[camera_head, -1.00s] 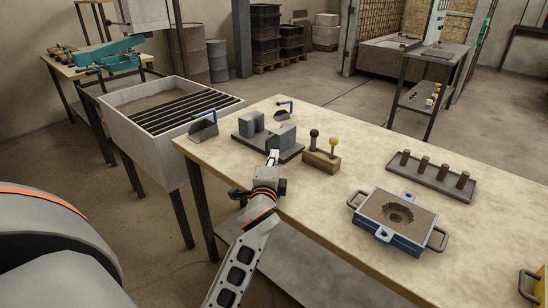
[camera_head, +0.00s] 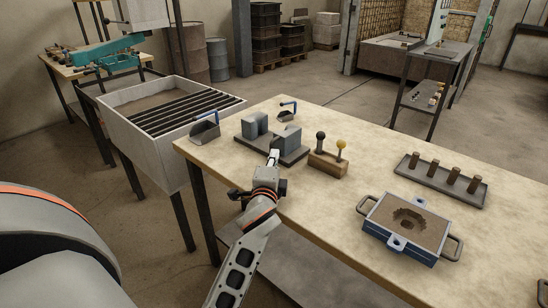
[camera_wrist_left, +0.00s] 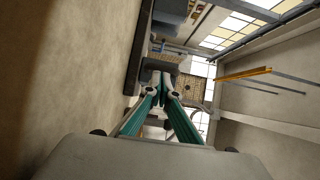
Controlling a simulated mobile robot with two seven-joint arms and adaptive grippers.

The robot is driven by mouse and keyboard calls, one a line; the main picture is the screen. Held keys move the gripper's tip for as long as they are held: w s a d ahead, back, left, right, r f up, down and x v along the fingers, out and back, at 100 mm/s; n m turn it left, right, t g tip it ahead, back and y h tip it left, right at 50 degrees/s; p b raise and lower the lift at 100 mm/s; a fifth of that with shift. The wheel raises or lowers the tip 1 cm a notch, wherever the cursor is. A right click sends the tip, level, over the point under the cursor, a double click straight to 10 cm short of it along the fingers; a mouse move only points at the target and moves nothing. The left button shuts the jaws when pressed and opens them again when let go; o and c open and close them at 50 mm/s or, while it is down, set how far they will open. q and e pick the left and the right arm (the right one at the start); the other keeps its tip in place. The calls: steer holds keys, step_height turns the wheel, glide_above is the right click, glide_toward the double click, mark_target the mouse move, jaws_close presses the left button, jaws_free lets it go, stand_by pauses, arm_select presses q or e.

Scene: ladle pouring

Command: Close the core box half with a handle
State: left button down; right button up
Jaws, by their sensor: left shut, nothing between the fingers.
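The core box has two grey block halves, a left half (camera_head: 255,124) and a right half (camera_head: 289,138). They stand apart on a dark base plate (camera_head: 262,149) near the table's back left. I cannot make out a handle on either half. My left gripper (camera_head: 273,155) is shut and empty at the plate's near edge, just in front of the right half. In the left wrist view its fingers (camera_wrist_left: 161,84) meet close to the dark plate (camera_wrist_left: 150,70), with a blue-grey block (camera_wrist_left: 172,10) above. My right gripper is not in view.
A wooden block with two knobbed tools (camera_head: 328,163) stands right of the core box. Two scoops (camera_head: 205,131) lie left and behind. A blue-framed sand mould (camera_head: 408,227) and a tray of cylinders (camera_head: 441,183) are to the right. The table's front middle (camera_head: 315,210) is clear.

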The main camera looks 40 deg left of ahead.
arm_select(q)
steer(key=a, duration=0.1)
steer(key=a+r+p, duration=0.1)
steer(key=shift+a+r+p, duration=0.1)
steer(key=shift+a+p, duration=0.2)
steer(key=shift+a, duration=0.1)
steer(key=a, duration=0.1)
steer(key=a+p, duration=0.1)
steer(key=shift+w+a+f, duration=0.15)
steer(key=shift+a+f, duration=0.05)
steer(key=shift+a, duration=0.2)
steer(key=shift+a+f, duration=0.15)
steer(key=shift+f, duration=0.2)
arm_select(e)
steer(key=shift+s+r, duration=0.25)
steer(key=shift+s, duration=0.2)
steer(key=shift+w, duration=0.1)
